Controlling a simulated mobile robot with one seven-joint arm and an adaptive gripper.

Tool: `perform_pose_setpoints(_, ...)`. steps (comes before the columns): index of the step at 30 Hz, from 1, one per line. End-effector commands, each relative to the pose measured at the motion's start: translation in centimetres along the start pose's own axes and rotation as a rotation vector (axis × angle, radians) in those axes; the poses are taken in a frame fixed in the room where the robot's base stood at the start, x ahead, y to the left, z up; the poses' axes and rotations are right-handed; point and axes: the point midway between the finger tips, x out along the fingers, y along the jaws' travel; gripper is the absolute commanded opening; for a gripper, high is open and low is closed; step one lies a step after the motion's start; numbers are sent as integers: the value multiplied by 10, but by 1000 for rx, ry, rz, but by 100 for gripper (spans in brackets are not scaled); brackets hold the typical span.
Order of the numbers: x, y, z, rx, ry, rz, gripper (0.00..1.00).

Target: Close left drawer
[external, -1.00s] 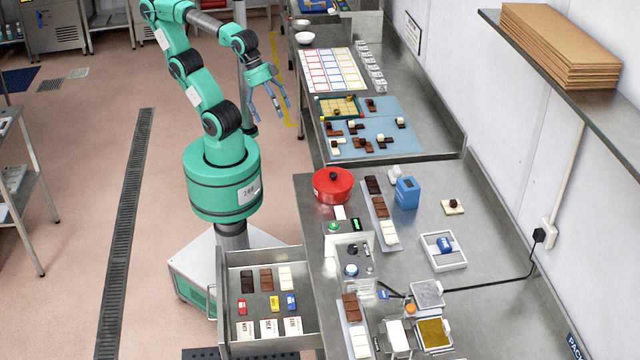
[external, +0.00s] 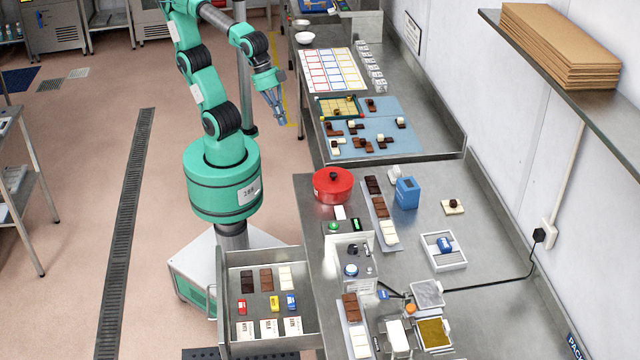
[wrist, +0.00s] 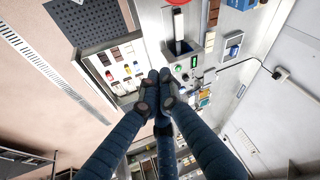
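The drawer (external: 272,346) stands pulled out to the left from under the steel counter in the external view. It holds chocolate bars (external: 266,279), small coloured boxes (external: 274,303) and white cards (external: 269,328). My gripper (external: 279,116) is up beyond the drawer, left of the far counter, and touches nothing. Its fingers are drawn together and empty. In the wrist view my fingertips (wrist: 160,92) meet in the middle, with the open drawer seen past them.
A red pot (external: 332,185) stands on the counter near its left edge. A control box (external: 352,262) with buttons and chocolate trays (external: 384,220) lie nearby. The floor (external: 70,250) left of my base is clear around a drain grate (external: 125,220).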

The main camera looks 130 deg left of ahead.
Motion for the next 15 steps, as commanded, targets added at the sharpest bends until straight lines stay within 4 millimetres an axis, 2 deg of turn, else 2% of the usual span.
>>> perform_pose_setpoints(3, 12, 14, -29, 111, -27, 15, 0)
perform_pose_setpoints(8, 29, 36, -64, 256, -58, 34, 0)
perform_pose_setpoints(15, 61, 79, -114, 479, -99, 62, 0)
